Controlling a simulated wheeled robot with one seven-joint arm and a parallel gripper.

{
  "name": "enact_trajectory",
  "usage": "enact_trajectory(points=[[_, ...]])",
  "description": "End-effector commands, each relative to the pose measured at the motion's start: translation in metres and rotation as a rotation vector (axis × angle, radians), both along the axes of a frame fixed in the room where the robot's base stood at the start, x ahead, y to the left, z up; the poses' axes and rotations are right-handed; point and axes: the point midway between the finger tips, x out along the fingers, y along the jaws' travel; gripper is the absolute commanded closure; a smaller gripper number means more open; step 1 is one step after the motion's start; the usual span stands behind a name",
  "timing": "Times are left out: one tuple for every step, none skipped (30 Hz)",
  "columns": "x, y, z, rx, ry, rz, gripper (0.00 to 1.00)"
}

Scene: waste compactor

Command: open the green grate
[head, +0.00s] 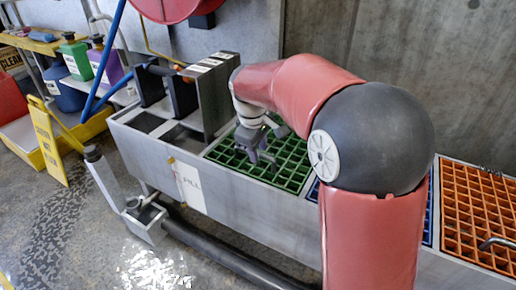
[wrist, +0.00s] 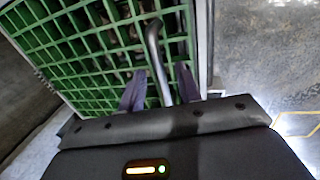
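The green grate (head: 288,160) lies in the top of the long grey bin, and it looks flat. It also fills the upper left of the wrist view (wrist: 75,50). Its bent metal handle (wrist: 154,45) runs down from the grate near its right edge. My gripper (wrist: 161,72) is open, with one finger on each side of the handle. I see a gap on both sides of the bar. In the head view my gripper (head: 262,158) is over the front part of the green grate, and the handle is hard to make out there.
A blue grate (head: 313,190) is mostly hidden behind my arm, and an orange grate (head: 470,215) with a handle is at the right. A grey upright housing (head: 213,95) stands left of the green grate. A yellow floor sign (head: 48,140) and bottles are far left.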

Motion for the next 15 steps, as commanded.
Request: enact_trajectory(points=[[0.0000,0.0000,0.0002,0.000,0.000,0.000,0.66],[0.0000,0.0000,0.0003,0.000,0.000,0.000,0.70],[0.0000,0.0000,0.0003,0.000,0.000,0.000,0.75],[0.0000,0.0000,0.0003,0.000,0.000,0.000,0.79],[-0.0001,0.0000,0.0004,0.000,0.000,0.000,0.83],[-0.0001,0.0000,0.0004,0.000,0.000,0.000,0.88],[-0.0001,0.0000,0.0004,0.000,0.000,0.000,0.92],[-0.0001,0.0001,0.0005,0.000,0.000,0.000,0.96],[-0.0001,0.0001,0.0005,0.000,0.000,0.000,1.00],[-0.0001,0.0001,0.0005,0.000,0.000,0.000,1.00],[-0.0001,0.0001,0.0005,0.000,0.000,0.000,1.00],[-0.0001,0.0001,0.0005,0.000,0.000,0.000,1.00],[-0.0001,0.0001,0.0005,0.000,0.000,0.000,1.00],[-0.0001,0.0001,0.0006,0.000,0.000,0.000,1.00],[-0.0002,0.0000,0.0006,0.000,0.000,0.000,1.00]])
